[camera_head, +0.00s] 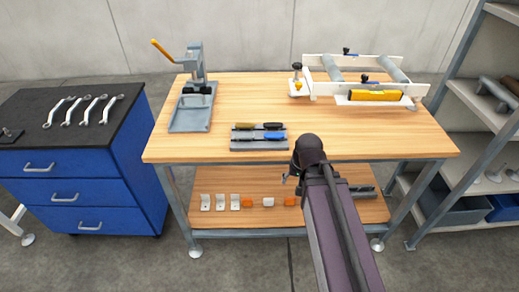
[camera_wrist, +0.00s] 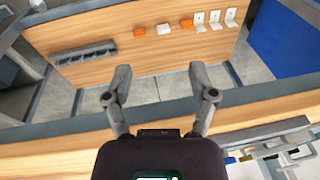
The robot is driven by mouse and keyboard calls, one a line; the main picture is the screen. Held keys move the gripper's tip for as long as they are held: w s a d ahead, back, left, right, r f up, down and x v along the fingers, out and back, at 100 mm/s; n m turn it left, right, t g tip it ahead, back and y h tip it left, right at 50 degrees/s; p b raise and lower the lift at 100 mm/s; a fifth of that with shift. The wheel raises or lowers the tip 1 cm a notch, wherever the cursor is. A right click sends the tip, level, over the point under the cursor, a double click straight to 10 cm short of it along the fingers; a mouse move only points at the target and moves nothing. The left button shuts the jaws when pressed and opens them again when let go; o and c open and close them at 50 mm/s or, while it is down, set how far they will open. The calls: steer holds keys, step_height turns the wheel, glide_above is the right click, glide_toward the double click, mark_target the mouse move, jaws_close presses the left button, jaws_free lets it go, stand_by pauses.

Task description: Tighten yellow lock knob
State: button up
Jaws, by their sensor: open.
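A white-framed roller fixture (camera_head: 318,88) stands at the back right of the wooden workbench (camera_head: 250,100).
An arbor press (camera_head: 192,100) with a yellow lever stands at the back left. A grey tool tray (camera_head: 259,144) holds screwdrivers near the front. The lower shelf (camera_head: 220,181) bears white and orange parts. A blue cabinet (camera_head: 75,185) stands left, a shelf rack right.

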steer(key=shift+n+g+h, duration=0.4)
steer(key=shift+g+h, duration=0.3)
steer(key=shift+g, duration=0.1)
steer(key=s+d, duration=0.1)
steer(key=d, duration=0.1)
steer(key=s+d+f, duration=0.1)
steer(key=s+d, duration=0.1)
steer(key=shift+s+d, duration=0.1)
steer(key=shift+d, duration=0.2)
steer(key=shift+c, duration=1.1)
